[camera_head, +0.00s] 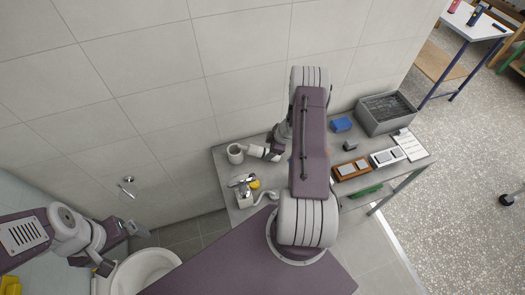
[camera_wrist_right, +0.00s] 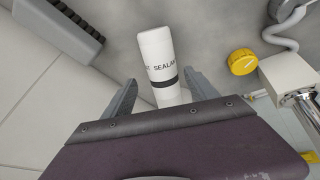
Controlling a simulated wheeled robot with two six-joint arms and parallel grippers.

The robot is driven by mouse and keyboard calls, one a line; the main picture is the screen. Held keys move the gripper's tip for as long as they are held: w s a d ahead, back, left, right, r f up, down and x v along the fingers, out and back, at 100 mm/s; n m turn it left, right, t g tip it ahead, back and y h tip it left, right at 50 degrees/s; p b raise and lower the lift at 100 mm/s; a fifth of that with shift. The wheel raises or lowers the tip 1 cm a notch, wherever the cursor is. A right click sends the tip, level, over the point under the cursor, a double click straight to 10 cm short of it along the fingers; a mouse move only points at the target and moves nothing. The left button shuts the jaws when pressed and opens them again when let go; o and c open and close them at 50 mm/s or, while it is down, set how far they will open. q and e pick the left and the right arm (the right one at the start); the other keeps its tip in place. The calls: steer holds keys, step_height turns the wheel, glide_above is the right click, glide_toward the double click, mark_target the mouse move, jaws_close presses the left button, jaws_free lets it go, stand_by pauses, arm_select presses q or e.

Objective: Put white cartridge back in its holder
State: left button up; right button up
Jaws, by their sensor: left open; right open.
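The white cartridge (camera_wrist_right: 155,50) shows in the right wrist view, with dark "SEALA…" lettering and a black band near its lower end. It lies in line with the gap between the fingers of my right gripper (camera_wrist_right: 160,79). These fingers are open, one on each side of the band end, and I see no grip on it. In the head view my right gripper (camera_head: 275,151) is low over the left part of the table. A pale cup-like cylinder (camera_head: 235,153) stands there; I cannot tell whether it is the holder. My left gripper (camera_head: 124,246) is open and empty, by the toilet.
A yellow cap (camera_wrist_right: 242,62) and a white block with a metal pipe (camera_wrist_right: 285,75) are beside the cartridge. A grey crate (camera_head: 385,115), a blue object (camera_head: 341,124) and brown and white trays (camera_head: 351,169) occupy the table's right part. A tiled wall borders the back.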

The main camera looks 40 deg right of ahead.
mark_target(265, 151)
steer(key=x, duration=0.2)
steer(key=a+x, duration=0.1)
steer(key=x, duration=0.1)
steer(key=shift+f+p, duration=0.15)
steer(key=shift+p, duration=0.25)
steer(key=shift+w+f, duration=0.2)
steer(key=c, duration=1.2)
steer(key=shift+r, duration=0.1)
jaws_close()
steer(key=shift+d, duration=0.1)
